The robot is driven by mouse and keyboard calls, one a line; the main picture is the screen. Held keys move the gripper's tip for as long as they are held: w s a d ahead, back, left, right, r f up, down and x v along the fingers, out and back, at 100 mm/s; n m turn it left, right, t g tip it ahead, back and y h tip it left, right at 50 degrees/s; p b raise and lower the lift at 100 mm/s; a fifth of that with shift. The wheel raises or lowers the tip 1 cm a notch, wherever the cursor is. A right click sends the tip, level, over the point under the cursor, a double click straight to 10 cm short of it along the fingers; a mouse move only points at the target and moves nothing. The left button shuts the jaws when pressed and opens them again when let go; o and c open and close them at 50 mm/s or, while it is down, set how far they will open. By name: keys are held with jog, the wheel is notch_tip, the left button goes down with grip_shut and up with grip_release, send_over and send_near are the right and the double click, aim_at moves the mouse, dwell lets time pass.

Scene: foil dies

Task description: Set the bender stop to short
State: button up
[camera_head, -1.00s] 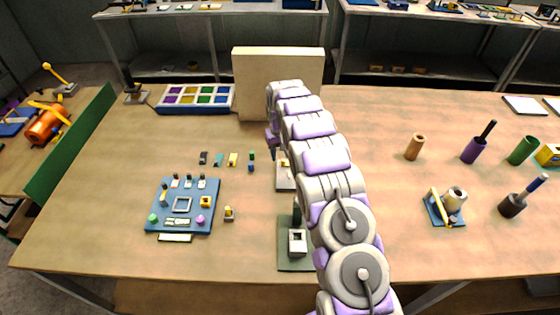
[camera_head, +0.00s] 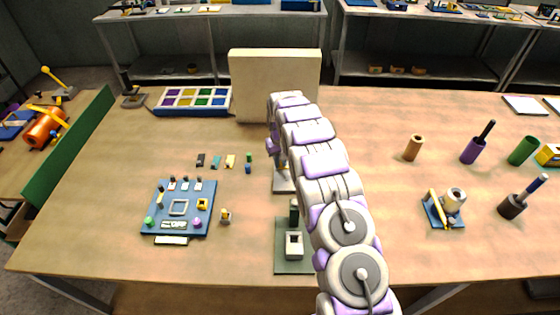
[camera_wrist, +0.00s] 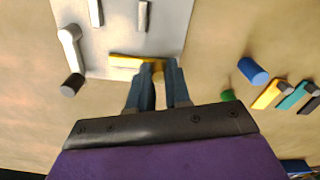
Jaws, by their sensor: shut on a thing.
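The bender's pale grey plate (camera_head: 282,185) lies on the table, mostly hidden by my arm in the head view. In the wrist view the plate (camera_wrist: 112,40) carries two light upright bars and a white lever (camera_wrist: 70,48) with a dark knob (camera_wrist: 72,84). A yellow piece (camera_wrist: 128,61) with a small yellow post lies at the plate's edge; I take it as the stop. My gripper (camera_wrist: 159,75) has its two blue-grey fingers on either side of that post and is shut on it. Any short or long mark is not visible.
A beige block (camera_head: 275,85) stands behind my arm. A green-grey base with a white square block (camera_head: 294,243) is in front. A blue board (camera_head: 178,208) and small coloured pieces (camera_head: 230,161) lie to the left.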

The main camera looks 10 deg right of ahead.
jog(key=shift+d, duration=0.15)
jog(key=shift+c, duration=0.7)
grip_shut()
jog(key=shift+a, duration=0.2)
jog(key=shift+s, duration=0.15)
jog(key=shift+s+a+r+p, duration=0.15)
jog(key=shift+s+p, duration=0.2)
jog(key=shift+s, duration=0.45)
jog(key=shift+s+f, duration=0.2)
jog(key=shift+f, duration=0.05)
jog(key=o, duration=0.8)
grip_release()
jog(key=shift+s+r, duration=0.15)
jog(key=shift+c, duration=0.2)
jog(key=shift+o, duration=0.2)
